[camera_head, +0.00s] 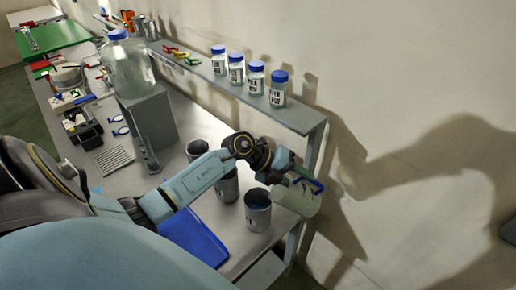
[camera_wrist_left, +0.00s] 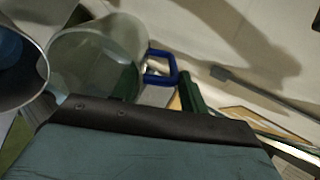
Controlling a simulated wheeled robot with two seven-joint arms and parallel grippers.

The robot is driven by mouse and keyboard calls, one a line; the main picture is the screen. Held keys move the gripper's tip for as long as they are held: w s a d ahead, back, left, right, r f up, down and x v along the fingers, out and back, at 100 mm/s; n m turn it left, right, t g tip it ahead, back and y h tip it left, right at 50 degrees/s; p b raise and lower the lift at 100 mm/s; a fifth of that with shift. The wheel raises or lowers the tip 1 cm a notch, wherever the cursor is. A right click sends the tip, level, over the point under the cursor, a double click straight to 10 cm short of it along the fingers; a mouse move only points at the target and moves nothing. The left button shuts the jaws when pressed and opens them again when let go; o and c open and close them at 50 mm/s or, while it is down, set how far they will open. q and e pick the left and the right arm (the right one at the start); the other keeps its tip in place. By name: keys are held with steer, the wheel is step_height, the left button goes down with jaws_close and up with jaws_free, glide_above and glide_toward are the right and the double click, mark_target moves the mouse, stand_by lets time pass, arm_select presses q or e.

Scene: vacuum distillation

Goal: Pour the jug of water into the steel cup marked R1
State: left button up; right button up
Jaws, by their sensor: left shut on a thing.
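A clear jug (camera_head: 296,198) with a blue handle (camera_head: 306,178) is held by my left gripper (camera_head: 285,172) at the right end of the bench. My left gripper is shut on the jug; its fingertips are largely hidden. The jug looks tilted, beside and close to the nearest steel cup (camera_head: 257,218). Three steel cups stand in a row; the middle one (camera_head: 228,190) is partly behind my arm, and the far one (camera_head: 196,149) is beyond it. I cannot read R1 on any. In the left wrist view, the jug (camera_wrist_left: 88,62) is beside a cup rim (camera_wrist_left: 44,72) with bluish contents.
A raised shelf (camera_head: 290,116) holds several blue-capped jars (camera_head: 277,92) along the wall. A large blue-capped bottle (camera_head: 128,68) stands on a grey block (camera_head: 152,122). A blue tray (camera_head: 192,238) lies at the bench's front. The wall is close on the right.

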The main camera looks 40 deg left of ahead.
arm_select(q)
steer(key=shift+w+d+r+g+y, duration=0.15)
steer(key=shift+w+d+g+y, duration=0.25)
steer(key=shift+d+y, duration=0.1)
steer(key=shift+w+d+y, duration=0.15)
steer(key=shift+d+y, duration=0.1)
steer(key=shift+y, duration=0.05)
steer(key=w+d+f+g+y, duration=0.1)
steer(key=f, duration=0.1)
steer(key=w+d+f+g+y, duration=0.1)
steer(key=d+f, duration=0.1)
steer(key=w+d+f+g+y+b, duration=0.1)
steer(key=f+y, duration=0.1)
steer(key=shift+w+d+f, duration=0.2)
steer(key=shift+d+f, duration=0.05)
steer(key=shift+d, duration=0.1)
step_height(320, 180, down, 3)
steer(key=w+d+g+y+b, duration=0.1)
steer(key=d+g+y+b, duration=0.1)
steer(key=b, duration=0.1)
step_height(320, 180, up, 8)
steer(key=y+p, duration=0.1)
steer(key=p, duration=0.3)
glide_above(321, 197)
steer(key=w+d, duration=0.2)
steer(key=d, duration=0.1)
steer(key=s+a+r, duration=0.1)
steer(key=s+r, duration=0.1)
steer(key=s, duration=1.4)
steer(key=shift+a+g, duration=0.3)
